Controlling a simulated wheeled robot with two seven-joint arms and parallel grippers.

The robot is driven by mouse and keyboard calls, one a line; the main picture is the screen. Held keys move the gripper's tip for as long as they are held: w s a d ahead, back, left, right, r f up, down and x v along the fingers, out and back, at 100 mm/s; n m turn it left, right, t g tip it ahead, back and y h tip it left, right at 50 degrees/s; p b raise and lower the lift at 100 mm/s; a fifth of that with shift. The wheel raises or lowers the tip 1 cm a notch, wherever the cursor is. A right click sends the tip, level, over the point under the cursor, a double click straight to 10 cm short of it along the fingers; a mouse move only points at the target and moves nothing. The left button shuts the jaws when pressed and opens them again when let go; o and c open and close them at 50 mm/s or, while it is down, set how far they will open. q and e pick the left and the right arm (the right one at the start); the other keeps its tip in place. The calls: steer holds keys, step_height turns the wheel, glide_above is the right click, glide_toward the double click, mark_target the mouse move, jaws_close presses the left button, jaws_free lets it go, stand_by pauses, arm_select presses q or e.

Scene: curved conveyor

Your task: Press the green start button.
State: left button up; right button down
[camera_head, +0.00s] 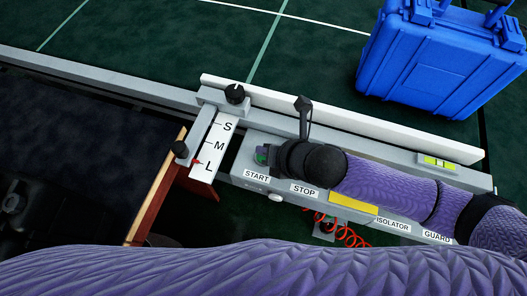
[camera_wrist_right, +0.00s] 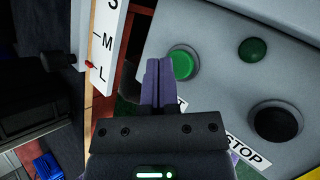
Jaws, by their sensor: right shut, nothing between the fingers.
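The round green start button (camera_wrist_right: 183,64) sits in a grey ring on the grey control panel (camera_wrist_right: 215,25) in the wrist view. In the head view a bit of green (camera_head: 262,153) shows above the START label (camera_head: 257,176), mostly hidden by my right gripper. My right gripper (camera_wrist_right: 158,70) is shut and empty. Its fingertips appear just left of the button in the wrist view; I cannot tell whether they touch the panel. My left gripper is not in view.
A dark green disc (camera_wrist_right: 252,49) and a round black fitting (camera_wrist_right: 275,120) lie right of the button. The S-M-L scale (camera_head: 217,148) with black knobs stands left of the panel. A blue case (camera_head: 440,70) stands behind. A red coiled cable (camera_head: 345,235) hangs in front.

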steer(key=shift+f, duration=0.1)
stand_by(0.5)
steer(key=shift+f, duration=0.35)
